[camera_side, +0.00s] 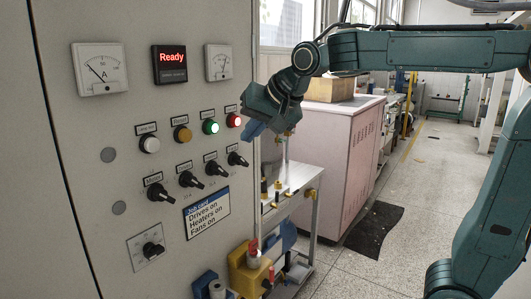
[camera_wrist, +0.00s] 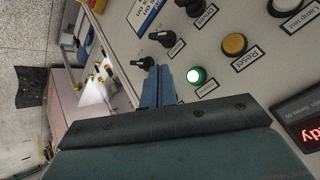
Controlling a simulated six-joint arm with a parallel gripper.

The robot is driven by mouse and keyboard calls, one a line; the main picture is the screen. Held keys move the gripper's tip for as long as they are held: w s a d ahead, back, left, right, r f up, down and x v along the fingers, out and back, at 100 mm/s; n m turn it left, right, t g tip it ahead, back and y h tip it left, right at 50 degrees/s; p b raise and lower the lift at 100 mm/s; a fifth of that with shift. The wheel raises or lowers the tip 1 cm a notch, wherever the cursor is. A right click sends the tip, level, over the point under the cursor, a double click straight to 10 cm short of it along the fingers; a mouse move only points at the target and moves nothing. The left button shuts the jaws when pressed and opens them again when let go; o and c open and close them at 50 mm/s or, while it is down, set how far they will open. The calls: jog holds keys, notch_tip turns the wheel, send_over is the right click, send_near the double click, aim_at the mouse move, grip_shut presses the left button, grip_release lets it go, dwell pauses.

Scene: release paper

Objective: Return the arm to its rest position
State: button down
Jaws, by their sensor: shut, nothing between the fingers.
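My gripper (camera_side: 252,127) is in front of the grey control panel (camera_side: 125,130), beside its right edge in the side view, near the lit red lamp (camera_side: 233,120). Its blue fingers (camera_wrist: 158,72) are together and hold nothing in the wrist view. In that view they point at the panel, between the lit green button (camera_wrist: 196,76) and the black selector knobs (camera_wrist: 163,38). Whether the fingertips touch the panel cannot be told. My arm reaches in from the right. The display (camera_side: 170,64) reads "Ready".
The panel also carries two meters (camera_side: 100,69), an amber Reset button (camera_side: 182,134), a lower knob (camera_side: 152,249) and a job card (camera_side: 206,213). A metal bench (camera_side: 300,185), a yellow box (camera_side: 248,272) and a pinkish cabinet (camera_side: 338,150) stand nearby. The floor at right is mostly clear.

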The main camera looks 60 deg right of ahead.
jog(key=s+f+n+g, duration=0.1)
jog(key=s+f, duration=0.3)
jog(key=s, duration=0.4)
jog(key=s+f+n+g, duration=0.1)
jog(key=s+f+n, duration=0.3)
jog(key=s, duration=0.3)
jog(key=s+f+n+g+y, duration=0.1)
jog(key=s+f+n, duration=0.2)
jog(key=s, duration=0.5)
jog(key=shift+s+a+f, duration=0.25)
jog(key=shift+s+f, duration=0.05)
jog(key=shift+f, duration=0.2)
